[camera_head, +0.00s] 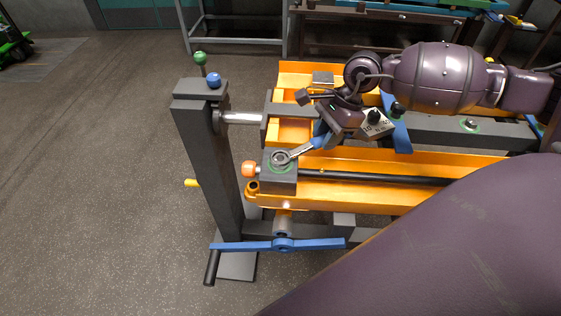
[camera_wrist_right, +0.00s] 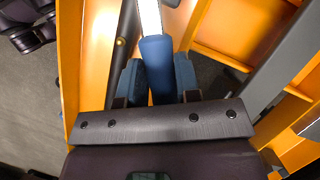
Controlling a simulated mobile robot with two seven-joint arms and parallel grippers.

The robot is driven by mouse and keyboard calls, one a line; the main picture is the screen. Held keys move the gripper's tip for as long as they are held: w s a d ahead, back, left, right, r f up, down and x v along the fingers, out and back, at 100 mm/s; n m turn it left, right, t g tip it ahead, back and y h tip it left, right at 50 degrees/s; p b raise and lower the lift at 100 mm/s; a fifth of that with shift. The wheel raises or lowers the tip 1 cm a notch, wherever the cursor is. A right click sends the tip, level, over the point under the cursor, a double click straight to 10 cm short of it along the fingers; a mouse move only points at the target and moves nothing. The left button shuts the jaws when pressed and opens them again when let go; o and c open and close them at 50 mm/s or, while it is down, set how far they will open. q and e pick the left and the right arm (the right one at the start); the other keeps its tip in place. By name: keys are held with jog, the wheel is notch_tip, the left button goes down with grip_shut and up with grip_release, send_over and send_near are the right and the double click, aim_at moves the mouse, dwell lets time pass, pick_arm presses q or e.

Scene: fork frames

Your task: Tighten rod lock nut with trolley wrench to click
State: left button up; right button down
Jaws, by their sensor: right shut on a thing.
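The wrench (camera_head: 300,150) has a steel ring end and a blue handle. Its ring end lies at the rod lock nut, on top of a dark block (camera_head: 283,183) with a green ring mark. The nut is mostly hidden by the ring end, and I cannot tell whether it is fully seated. My right gripper (camera_head: 322,137) is shut on the wrench's blue handle. In the right wrist view the handle (camera_wrist_right: 158,65) sits between the two blue fingers, with the steel shank running up and away. My left gripper is not in view.
The orange trolley frame (camera_head: 420,162) carries a dark rod (camera_head: 390,178). A dark post (camera_head: 208,150) with green and blue knobs stands at the left. A blue crossbar handle (camera_head: 283,244) is below. Floor at left is clear.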

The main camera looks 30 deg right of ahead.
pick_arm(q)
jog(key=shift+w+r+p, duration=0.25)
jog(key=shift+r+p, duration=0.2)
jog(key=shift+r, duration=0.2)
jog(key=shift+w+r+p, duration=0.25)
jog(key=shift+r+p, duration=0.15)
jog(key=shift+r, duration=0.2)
pick_arm(e)
jog(key=shift+r, duration=2.35)
jog(key=shift+r+p, duration=0.75)
jog(key=shift+r, duration=1.2)
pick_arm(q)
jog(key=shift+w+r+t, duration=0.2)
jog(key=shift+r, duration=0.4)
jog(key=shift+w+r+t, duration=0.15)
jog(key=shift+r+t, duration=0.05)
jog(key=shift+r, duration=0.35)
pick_arm(e)
jog(key=shift+d, duration=0.1)
